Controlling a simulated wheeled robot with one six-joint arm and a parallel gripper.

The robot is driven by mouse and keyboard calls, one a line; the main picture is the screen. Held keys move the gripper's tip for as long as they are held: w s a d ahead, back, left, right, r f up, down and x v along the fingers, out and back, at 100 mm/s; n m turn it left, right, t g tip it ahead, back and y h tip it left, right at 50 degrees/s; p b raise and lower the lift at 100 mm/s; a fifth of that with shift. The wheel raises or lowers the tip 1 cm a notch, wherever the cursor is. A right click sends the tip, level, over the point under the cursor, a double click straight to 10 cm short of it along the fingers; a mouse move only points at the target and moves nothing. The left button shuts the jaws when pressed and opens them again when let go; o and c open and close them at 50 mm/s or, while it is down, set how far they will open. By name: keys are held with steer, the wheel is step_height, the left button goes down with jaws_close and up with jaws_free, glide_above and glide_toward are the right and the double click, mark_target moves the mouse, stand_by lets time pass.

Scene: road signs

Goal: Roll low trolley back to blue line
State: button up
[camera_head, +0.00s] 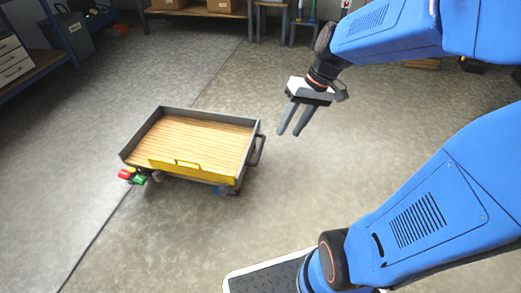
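The low trolley (205,143) stands on the grey floor left of centre, with a wooden deck, dark raised rims and a yellow front panel with a handle. A dark bar handle (257,150) sticks out at its right end. My gripper (289,133) hangs to the right of the trolley, apart from that handle. Its two grey fingers point down with a gap between them, and nothing is held. I see no blue line on the visible floor.
Small red (125,174) and green (139,180) items show at the trolley's front left corner. A workbench with drawers (14,61) stands at the left. Shelving with cardboard boxes (222,6) is at the back. The floor around the trolley is mostly clear.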

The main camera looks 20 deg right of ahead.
steer(key=w+d+f+m+y, duration=0.1)
steer(key=w+d+f+y, duration=0.25)
steer(key=w+f, duration=0.75)
steer(key=w+d+f+m+y, duration=0.15)
steer(key=w+f+y, duration=0.25)
steer(key=w+f, duration=0.65)
steer(key=w+d+f+m+t+y, duration=0.1)
steer(key=w+d+f+t, duration=0.1)
steer(key=w+d+f, duration=0.3)
steer(key=w+d+f+m+t+y, duration=0.1)
steer(key=w+d+f, duration=0.1)
steer(key=f, duration=0.5)
steer(key=m+t, duration=0.2)
steer(key=t, duration=0.2)
glide_toward(261, 149)
steer(key=x, duration=0.7)
steer(key=w+f+x, duration=0.1)
steer(key=x, duration=0.2)
steer(key=shift+w, duration=0.15)
steer(key=shift+d, duration=0.1)
jaws_close()
